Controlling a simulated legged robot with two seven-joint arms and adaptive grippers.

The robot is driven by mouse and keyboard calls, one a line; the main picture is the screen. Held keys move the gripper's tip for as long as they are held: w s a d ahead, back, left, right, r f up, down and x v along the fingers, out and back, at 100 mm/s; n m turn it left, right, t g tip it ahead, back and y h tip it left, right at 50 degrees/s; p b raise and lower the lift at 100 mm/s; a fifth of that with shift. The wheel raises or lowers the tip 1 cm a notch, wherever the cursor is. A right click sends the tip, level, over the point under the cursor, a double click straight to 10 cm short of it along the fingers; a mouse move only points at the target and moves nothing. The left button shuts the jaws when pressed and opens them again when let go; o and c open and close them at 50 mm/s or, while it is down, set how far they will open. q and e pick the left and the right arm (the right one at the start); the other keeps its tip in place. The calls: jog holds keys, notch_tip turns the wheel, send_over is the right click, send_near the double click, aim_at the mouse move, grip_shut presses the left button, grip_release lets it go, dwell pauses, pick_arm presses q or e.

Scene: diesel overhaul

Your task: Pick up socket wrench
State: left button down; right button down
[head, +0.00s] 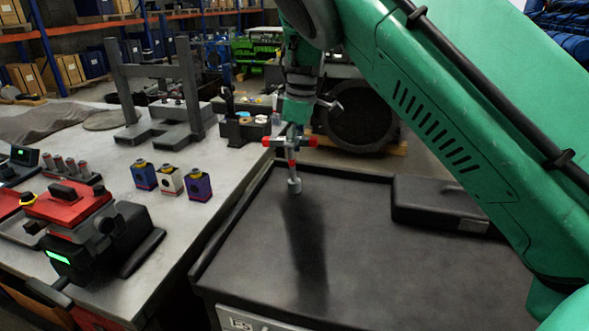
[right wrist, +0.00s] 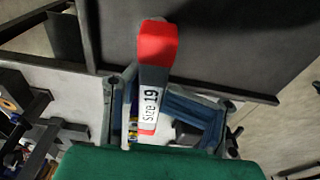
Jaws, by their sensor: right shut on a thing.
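The socket wrench (head: 291,160) is a T-shaped tool with a red cross handle and a grey shaft ending in a socket. My right gripper (head: 292,128) is shut on its handle. The wrench hangs upright with the socket end down, seemingly above the black top of a cabinet (head: 370,265), with a dark shadow on that top. In the right wrist view the wrench's red handle (right wrist: 156,50) shows a white "Size 19" label, with my right gripper (right wrist: 158,118) around it. My left gripper is not in view.
A black case (head: 440,205) lies at the right of the cabinet top. The grey workbench (head: 110,165) at left carries a red and black machine (head: 75,210), several small coloured blocks (head: 171,181) and a grey press-like frame (head: 160,95). The cabinet top's front middle is clear.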

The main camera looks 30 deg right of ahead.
jog(key=shift+w+a+f, duration=0.2)
jog(key=shift+a, duration=0.05)
jog(key=shift+d+f, duration=0.2)
jog(key=shift+d, duration=0.65)
jog(key=shift+a+r, duration=0.15)
jog(key=shift+a, duration=0.15)
jog(key=shift+r, duration=0.3)
notch_tip(320, 180, up, 10)
jog(key=shift+w+d+f, duration=0.1)
jog(key=shift+w+f, duration=0.05)
